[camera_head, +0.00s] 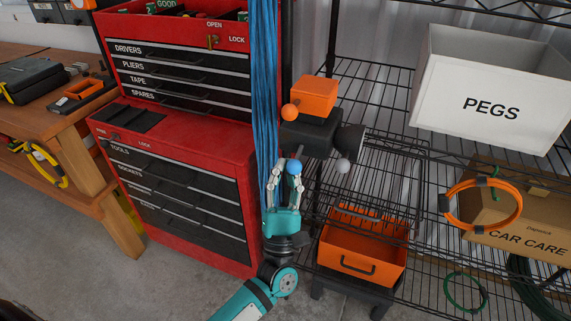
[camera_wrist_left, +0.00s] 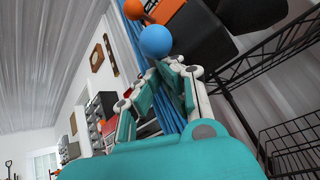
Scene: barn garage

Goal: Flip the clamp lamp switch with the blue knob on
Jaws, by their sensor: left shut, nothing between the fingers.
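The blue knob (camera_head: 294,167) is a small round ball on the lower front of a black clamp lamp body (camera_head: 310,139). The body sits at the left side of the wire shelf. An orange box-shaped part (camera_head: 315,97) is on top, with an orange ball knob (camera_head: 289,112) at its left and a grey ball (camera_head: 342,166) at the lower right. My left gripper (camera_head: 287,177) is shut and empty, pointing up right at the blue knob. In the left wrist view the blue knob (camera_wrist_left: 155,41) is just beyond the fingertips (camera_wrist_left: 165,66); I cannot tell whether they touch. My right gripper is out of view.
A red tool chest (camera_head: 172,145) stands left, with blue cords (camera_head: 264,90) hanging between it and the lamp. A wooden workbench (camera_head: 60,110) is far left.

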